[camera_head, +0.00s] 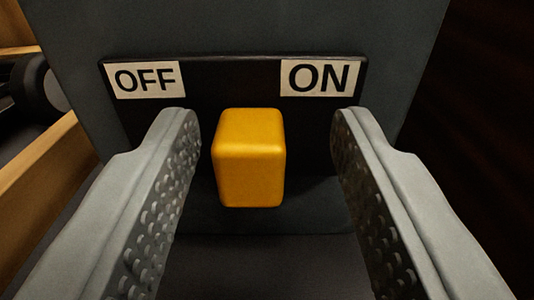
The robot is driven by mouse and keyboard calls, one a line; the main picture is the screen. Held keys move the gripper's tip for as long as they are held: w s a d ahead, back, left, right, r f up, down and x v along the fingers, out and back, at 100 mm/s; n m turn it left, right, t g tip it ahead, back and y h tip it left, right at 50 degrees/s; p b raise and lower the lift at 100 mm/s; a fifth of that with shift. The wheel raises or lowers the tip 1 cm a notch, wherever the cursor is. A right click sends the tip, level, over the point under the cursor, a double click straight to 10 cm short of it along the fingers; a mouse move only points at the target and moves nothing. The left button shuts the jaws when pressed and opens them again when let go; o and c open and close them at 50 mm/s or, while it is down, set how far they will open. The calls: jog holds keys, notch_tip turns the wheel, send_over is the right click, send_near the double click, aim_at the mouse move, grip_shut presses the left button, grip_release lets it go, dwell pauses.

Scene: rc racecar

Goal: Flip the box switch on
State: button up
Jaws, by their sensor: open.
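The box switch is a dark panel (232,72) with a yellow block-shaped knob (250,158) standing out near its middle. A white OFF label (146,80) is at the panel's upper left and a white ON label (319,78) at its upper right. The knob sits between the labels, a little below them. My gripper (268,125) is open, with one grey studded finger on each side of the knob. A gap shows between the knob and each finger; the gap on the right is wider. How deep the fingertips reach is hard to tell.
The panel is on a dark grey upright box face (270,28). At the left are a wooden beam (45,165) and a dark round part (45,88) behind it. The far right is dark, with little detail.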

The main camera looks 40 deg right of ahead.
jog(key=v, duration=1.7)
jog(key=shift+s, duration=0.15)
jog(key=shift+a, duration=0.1)
